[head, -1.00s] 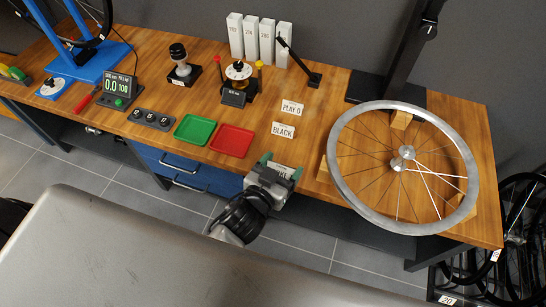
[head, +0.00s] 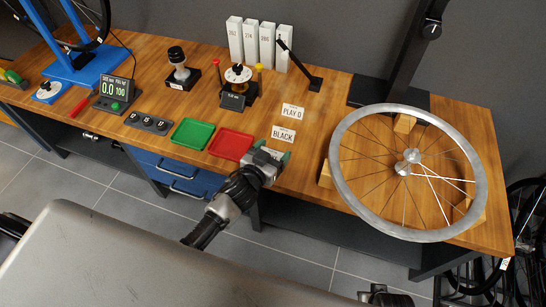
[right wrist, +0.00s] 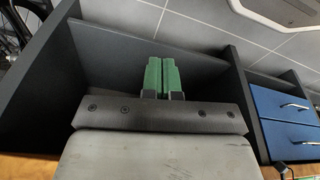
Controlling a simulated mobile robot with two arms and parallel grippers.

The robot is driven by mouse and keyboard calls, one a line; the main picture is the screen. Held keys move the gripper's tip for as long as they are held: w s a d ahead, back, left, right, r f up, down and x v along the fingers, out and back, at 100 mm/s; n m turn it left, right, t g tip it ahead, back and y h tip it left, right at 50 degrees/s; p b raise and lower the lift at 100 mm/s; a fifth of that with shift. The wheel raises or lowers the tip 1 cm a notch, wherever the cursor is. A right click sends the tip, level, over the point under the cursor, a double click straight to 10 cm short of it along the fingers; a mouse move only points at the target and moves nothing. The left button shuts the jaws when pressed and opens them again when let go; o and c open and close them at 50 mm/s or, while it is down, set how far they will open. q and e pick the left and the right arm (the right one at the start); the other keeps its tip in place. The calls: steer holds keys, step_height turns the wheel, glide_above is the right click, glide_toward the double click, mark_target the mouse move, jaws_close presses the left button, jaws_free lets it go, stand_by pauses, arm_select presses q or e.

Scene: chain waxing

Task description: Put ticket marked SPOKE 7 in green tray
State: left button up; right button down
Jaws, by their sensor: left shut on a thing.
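My left gripper (head: 272,152) is shut on a white ticket (head: 274,153) just right of the red tray and in front of the BLACK ticket. The gripper hides most of the held ticket, and its lettering is not readable now. The green tray (head: 193,133) lies empty on the bench, left of the red tray. Two other tickets lie flat on the wood: PLAY 0 (head: 292,110) and BLACK (head: 283,133). My right gripper (right wrist: 161,76) shows in the right wrist view with its green fingers together and nothing between them, away from the benchtop.
The red tray (head: 231,143) is empty and sits between the left gripper and the green tray. A spoked wheel (head: 340,170) takes up the bench's right side.

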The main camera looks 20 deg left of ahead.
arm_select(q)
steer(key=shift+f, duration=0.9)
arm_select(e)
steer(key=shift+w+r, duration=0.2)
steer(key=shift+r, duration=0.6)
arm_select(q)
steer(key=shift+f, duration=0.15)
steer(key=o, duration=0.9)
arm_select(e)
steer(key=shift+w+r, duration=0.1)
steer(key=shift+r, duration=0.35)
arm_select(q)
steer(key=shift+b, duration=0.35)
arm_select(e)
steer(key=shift+f, duration=0.1)
